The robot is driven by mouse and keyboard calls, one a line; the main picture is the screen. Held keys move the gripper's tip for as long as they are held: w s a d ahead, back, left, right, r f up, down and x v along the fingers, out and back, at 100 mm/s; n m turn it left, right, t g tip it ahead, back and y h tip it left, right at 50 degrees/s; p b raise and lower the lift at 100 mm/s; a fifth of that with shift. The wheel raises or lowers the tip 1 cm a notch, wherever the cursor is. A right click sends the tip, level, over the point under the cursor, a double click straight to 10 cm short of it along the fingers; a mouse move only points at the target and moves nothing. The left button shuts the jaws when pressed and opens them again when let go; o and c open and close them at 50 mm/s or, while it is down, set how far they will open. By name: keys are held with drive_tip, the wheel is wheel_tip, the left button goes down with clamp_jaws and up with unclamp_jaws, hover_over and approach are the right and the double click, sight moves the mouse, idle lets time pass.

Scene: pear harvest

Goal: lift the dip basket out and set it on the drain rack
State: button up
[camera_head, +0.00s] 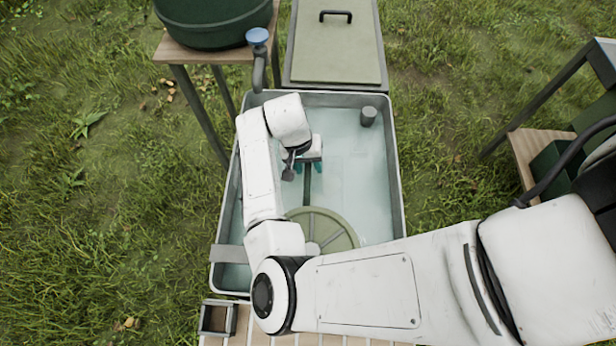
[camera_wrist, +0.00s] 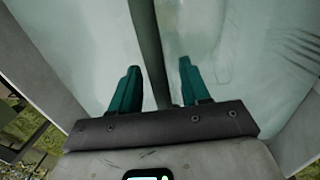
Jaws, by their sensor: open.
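In the head view, a round olive-green lid-like disc (camera_head: 325,226), which seems to be the dip basket, sits low in the water-filled tank (camera_head: 394,160). My arm hides part of it. A dark green bar (camera_head: 307,186) runs from the disc toward my gripper (camera_head: 306,167). In the wrist view, the bar (camera_wrist: 148,45) passes between the two teal fingers of my gripper (camera_wrist: 160,66). The fingers are open, with a gap on both sides of the bar. A slatted wooden surface (camera_head: 245,338), possibly the drain rack, shows at the bottom edge, mostly hidden by my arm.
A grey cylinder (camera_head: 368,116) stands at the tank's far right corner. A panel with a handle (camera_head: 335,50) lies beyond the tank. A dark green tub (camera_head: 212,22) on a wooden stand is at the upper left. A small square metal frame (camera_head: 217,319) sits at the lower left.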

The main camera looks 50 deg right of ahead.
drive_tip(key=shift+f, duration=0.15)
clamp_jaws()
idle(0.4)
idle(1.0)
